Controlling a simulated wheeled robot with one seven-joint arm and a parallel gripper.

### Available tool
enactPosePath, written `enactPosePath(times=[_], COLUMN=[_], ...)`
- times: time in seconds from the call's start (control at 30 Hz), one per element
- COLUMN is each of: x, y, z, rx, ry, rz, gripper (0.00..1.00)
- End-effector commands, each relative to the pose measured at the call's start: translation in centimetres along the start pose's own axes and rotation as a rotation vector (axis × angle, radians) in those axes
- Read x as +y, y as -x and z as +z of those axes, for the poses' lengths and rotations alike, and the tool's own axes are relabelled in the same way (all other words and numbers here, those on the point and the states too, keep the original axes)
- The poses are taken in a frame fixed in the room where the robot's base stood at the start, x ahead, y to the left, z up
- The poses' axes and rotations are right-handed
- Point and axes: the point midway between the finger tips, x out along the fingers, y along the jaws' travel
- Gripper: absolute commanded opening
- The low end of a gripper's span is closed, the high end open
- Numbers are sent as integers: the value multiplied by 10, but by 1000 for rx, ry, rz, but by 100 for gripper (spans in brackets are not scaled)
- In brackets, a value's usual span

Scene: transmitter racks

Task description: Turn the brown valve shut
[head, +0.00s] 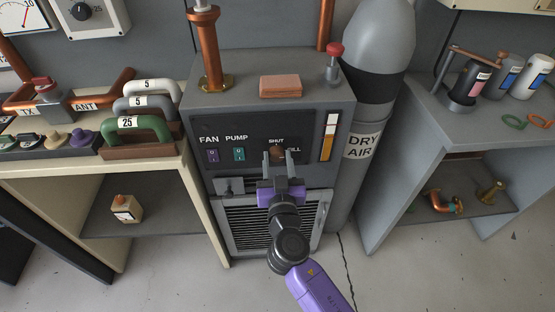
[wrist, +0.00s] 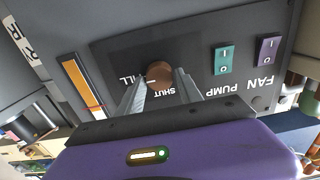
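The brown valve (head: 277,152) is a small round knob on the dark front panel of the grey cabinet, between the labels SHUT and FILL. It also shows in the wrist view (wrist: 160,72), upside down with its labels. My gripper (head: 278,158) is in front of the panel, its two fingers on either side of the knob. In the wrist view the fingers (wrist: 162,80) flank the knob, with a slight gap seeming to show; contact is hard to tell. The gripper looks open.
The FAN switch (head: 213,156) and PUMP switch (head: 239,154) sit left of the valve, an orange-and-white gauge (head: 328,137) right. Below are a small latch plate (head: 230,186) and a vent grille (head: 245,226). A DRY AIR cylinder (head: 364,120) stands close on the right.

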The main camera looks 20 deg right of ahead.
Motion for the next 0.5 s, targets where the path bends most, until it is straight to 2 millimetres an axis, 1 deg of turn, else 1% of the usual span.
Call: enactPosePath(times=[0.03,0.1,0.2,0.5], x=[0,0,0,0], y=[0,0,0,0], z=[0,0,0,1], rx=[0,0,0,0], ry=[0,0,0,34], rz=[0,0,0,0], gripper=[30,17,0,0])
